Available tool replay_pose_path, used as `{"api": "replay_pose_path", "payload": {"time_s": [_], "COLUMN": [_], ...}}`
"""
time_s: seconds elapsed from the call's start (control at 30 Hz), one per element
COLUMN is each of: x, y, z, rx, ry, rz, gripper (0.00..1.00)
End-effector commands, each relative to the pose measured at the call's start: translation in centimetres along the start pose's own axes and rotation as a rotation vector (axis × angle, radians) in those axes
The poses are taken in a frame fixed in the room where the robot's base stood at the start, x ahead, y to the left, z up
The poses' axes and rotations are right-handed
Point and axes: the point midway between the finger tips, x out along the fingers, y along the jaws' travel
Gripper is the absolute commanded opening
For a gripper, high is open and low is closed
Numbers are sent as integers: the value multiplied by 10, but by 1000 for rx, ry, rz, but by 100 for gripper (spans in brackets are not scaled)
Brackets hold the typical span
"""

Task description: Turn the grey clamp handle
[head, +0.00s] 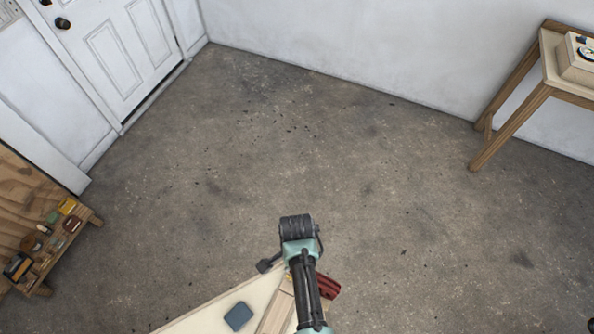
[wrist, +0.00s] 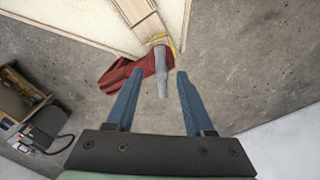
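A red clamp (wrist: 128,70) sits at the edge of a pale plywood piece in the wrist view. Its grey handle (wrist: 162,80) points down toward my gripper (wrist: 155,82). My gripper is open, its two blue fingers spread apart. The handle's end shows in the gap between the fingertips, closer to the right one; I cannot tell if it is at their depth. In the head view the red clamp (head: 327,287) shows beside my arm at the bottom, partly hidden by it. The grey handle is not clear there.
The pale plywood top (head: 203,318) holds a blue-grey block (head: 238,316). A low bench with small items (head: 45,250) stands at the left, by a white door (head: 115,45). A wooden table (head: 550,75) stands at the right. The concrete floor between is open.

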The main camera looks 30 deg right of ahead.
Motion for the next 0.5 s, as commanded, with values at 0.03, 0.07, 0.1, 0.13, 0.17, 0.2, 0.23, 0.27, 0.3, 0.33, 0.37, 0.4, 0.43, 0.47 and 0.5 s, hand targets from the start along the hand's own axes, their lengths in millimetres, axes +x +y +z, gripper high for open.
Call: {"api": "replay_pose_path", "payload": {"time_s": [0.03, 0.07, 0.1, 0.13, 0.17, 0.2, 0.23, 0.27, 0.3, 0.33, 0.37, 0.4, 0.43, 0.47, 0.5], "x": [0, 0, 0, 0, 0, 0, -1, -2, -4, -6, -9, -13, -17, -22, -28], "y": [0, 0, 0, 0, 0, 0, 0, 0, 0, 0, 0, 0, 0, 0, 0], "z": [0, 0, 0, 0, 0, 0, 0, 0, 0, 0, 0, 0, 0, 0, 0], "rx": [0, 0, 0, 0, 0, 0, 0, 0, 0, 0, 0, 0, 0, 0, -1], "ry": [0, 0, 0, 0, 0, 0, 0, 0, 0, 0, 0, 0, 1, 1, 1], "rz": [1, 1, 1, 1, 1, 1, 1, 1, 1, 1, 0, -1, -1, -2, -3], "gripper": [53, 53, 53, 53, 53, 53, 53, 53, 53, 53, 53, 53, 53, 53, 53]}}
